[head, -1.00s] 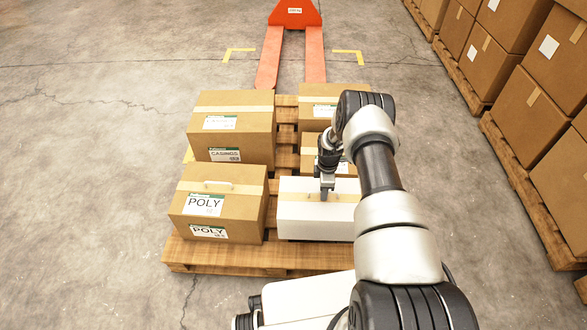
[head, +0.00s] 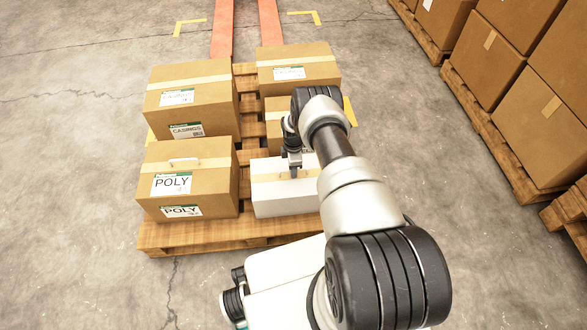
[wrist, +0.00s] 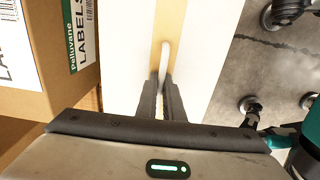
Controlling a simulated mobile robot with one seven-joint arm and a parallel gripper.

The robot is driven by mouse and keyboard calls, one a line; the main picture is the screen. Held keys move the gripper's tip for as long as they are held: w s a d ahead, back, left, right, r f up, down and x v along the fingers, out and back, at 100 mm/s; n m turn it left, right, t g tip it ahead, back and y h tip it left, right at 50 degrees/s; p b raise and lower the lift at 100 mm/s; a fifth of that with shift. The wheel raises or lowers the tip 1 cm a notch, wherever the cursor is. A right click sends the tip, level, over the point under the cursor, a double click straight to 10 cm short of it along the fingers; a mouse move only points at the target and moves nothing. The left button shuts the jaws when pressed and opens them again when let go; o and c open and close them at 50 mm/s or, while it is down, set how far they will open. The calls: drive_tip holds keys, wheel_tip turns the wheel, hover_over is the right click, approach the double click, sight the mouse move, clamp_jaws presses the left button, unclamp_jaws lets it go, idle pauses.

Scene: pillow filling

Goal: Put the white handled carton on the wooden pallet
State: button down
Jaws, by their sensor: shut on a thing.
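The white handled carton (head: 270,200) is at the front right of the wooden pallet (head: 190,236), to the right of the POLY box. It looks upright, with a tan tape strip along its top. I cannot tell whether its base touches the deck; my arm hides its right side. My gripper (head: 294,173) is shut on the carton's handle from above. In the wrist view, the two fingers (wrist: 164,85) close on the pale handle (wrist: 165,58) over the tape of the white carton (wrist: 205,55).
The brown POLY box (head: 188,185), the CASINGS box (head: 190,105) and further brown boxes (head: 298,70) fill the left and back of the pallet. A LABELS box (wrist: 60,60) stands close beside the carton. Orange forks (head: 270,22) lie behind. Stacked cartons (head: 550,120) line the right.

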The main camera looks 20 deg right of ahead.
drive_tip(key=c, duration=2.2)
unclamp_jaws()
drive_tip(key=shift+f, duration=0.1)
drive_tip(key=o, duration=0.3)
